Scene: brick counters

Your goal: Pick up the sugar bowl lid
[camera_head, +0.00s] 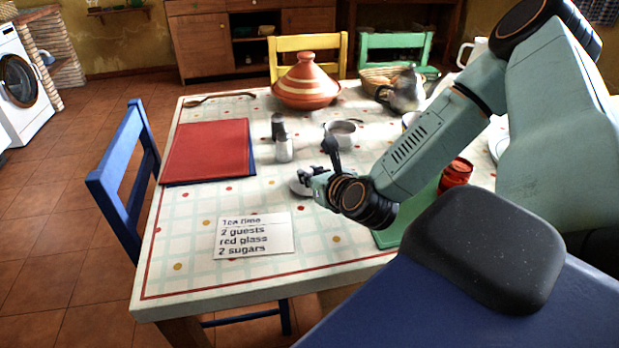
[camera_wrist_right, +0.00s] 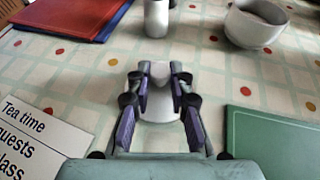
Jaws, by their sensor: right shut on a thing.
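The white sugar bowl lid (camera_head: 299,188) shows partly behind my right gripper (camera_head: 312,176) in the head view, near the middle of the table. In the right wrist view the lid (camera_wrist_right: 160,108) sits between the two fingers of the gripper (camera_wrist_right: 159,76), which is shut on its knob. I cannot tell whether the lid touches the cloth. A white bowl (camera_head: 343,134) without a lid stands further back; it also shows at the upper right of the right wrist view (camera_wrist_right: 254,26). My left gripper is not in view.
A metal shaker (camera_head: 284,150) stands behind the gripper. A green mat (camera_head: 392,234) and a red glass (camera_head: 456,173) are to the right.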

